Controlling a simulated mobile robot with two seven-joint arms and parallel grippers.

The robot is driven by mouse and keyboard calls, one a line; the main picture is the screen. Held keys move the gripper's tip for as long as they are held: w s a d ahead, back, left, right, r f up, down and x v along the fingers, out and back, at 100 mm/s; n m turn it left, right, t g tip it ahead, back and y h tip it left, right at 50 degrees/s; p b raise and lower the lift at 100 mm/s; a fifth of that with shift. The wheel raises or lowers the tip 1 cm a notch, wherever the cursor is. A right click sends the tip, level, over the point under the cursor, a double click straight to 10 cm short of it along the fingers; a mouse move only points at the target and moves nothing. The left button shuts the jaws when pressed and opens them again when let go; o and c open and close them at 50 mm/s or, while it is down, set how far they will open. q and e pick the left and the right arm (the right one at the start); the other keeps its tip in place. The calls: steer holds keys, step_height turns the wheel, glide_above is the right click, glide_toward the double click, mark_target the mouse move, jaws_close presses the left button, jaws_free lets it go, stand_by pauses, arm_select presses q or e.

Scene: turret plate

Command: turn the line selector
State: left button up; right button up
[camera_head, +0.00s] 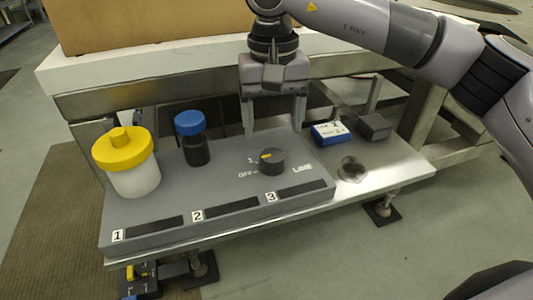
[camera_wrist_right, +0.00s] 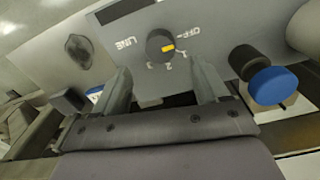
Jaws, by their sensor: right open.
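The line selector is a round dark knob (camera_head: 271,162) with a yellow mark, on the sloped grey panel (camera_head: 225,165) beside the word LINE. OFF and a 1 are printed to its left. In the right wrist view the knob (camera_wrist_right: 158,44) has 1, 2, 3 and OFF around it, and its yellow mark points roughly toward the 1. My right gripper (camera_head: 272,122) hangs behind the knob, fingers down, open and empty. Its fingers (camera_wrist_right: 162,86) are apart from the knob in the wrist view. My left gripper is not in view.
A yellow-lidded white jar (camera_head: 135,180) and a blue-capped dark bottle (camera_head: 195,150) stand left of the knob. A blue-and-white box (camera_head: 330,134), a dark block (camera_head: 374,127) and a dark round patch (camera_head: 352,170) lie to its right. A cardboard box (camera_head: 140,22) sits behind.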

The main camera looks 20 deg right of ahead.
mark_target(272, 154)
step_height(272, 154, down, 7)
steer(key=shift+b, duration=0.7)
steer(key=shift+c, duration=0.4)
steer(key=c, duration=1)
